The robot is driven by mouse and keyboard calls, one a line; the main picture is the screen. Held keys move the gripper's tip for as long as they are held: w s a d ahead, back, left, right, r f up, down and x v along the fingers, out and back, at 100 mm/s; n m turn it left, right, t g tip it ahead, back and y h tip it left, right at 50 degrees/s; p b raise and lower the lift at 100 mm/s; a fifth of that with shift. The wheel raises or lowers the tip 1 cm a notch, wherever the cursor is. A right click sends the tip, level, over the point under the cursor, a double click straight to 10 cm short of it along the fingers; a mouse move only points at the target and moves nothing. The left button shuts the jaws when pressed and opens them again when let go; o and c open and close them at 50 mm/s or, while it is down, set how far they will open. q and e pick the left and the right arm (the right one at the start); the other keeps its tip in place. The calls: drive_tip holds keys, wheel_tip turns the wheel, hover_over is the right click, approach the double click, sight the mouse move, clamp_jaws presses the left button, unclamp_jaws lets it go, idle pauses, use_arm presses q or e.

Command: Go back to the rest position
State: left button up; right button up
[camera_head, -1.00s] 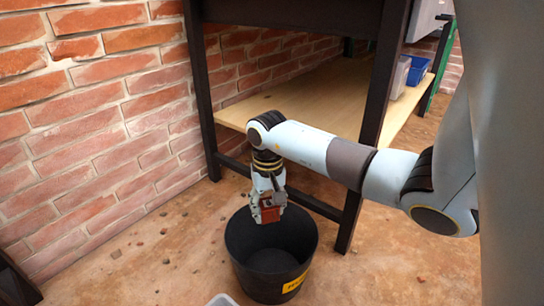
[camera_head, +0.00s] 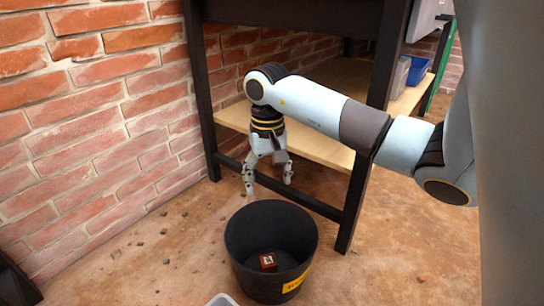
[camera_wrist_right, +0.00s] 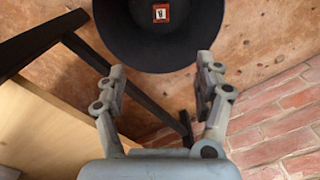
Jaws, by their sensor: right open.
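My right gripper (camera_head: 267,188) is open and empty, above and behind the black bucket (camera_head: 240,243) in the head view. Its two fingers (camera_wrist_right: 163,88) are spread apart in the right wrist view, with the bucket (camera_wrist_right: 125,45) beyond them. A small red block (camera_head: 268,262) with a pale label lies inside on the bucket's bottom. The same block (camera_wrist_right: 160,13) shows near the top edge of the wrist view. My left gripper is not in view.
A dark-framed bench with a wooden lower shelf (camera_head: 318,146) stands behind my right arm. A blue bin (camera_head: 417,70) sits on that shelf. A brick wall (camera_head: 80,110) runs along the left. The brown floor (camera_head: 165,262) left of the bucket holds only small bits of debris.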

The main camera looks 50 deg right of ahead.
drive_tip(key=shift+r, duration=1.35)
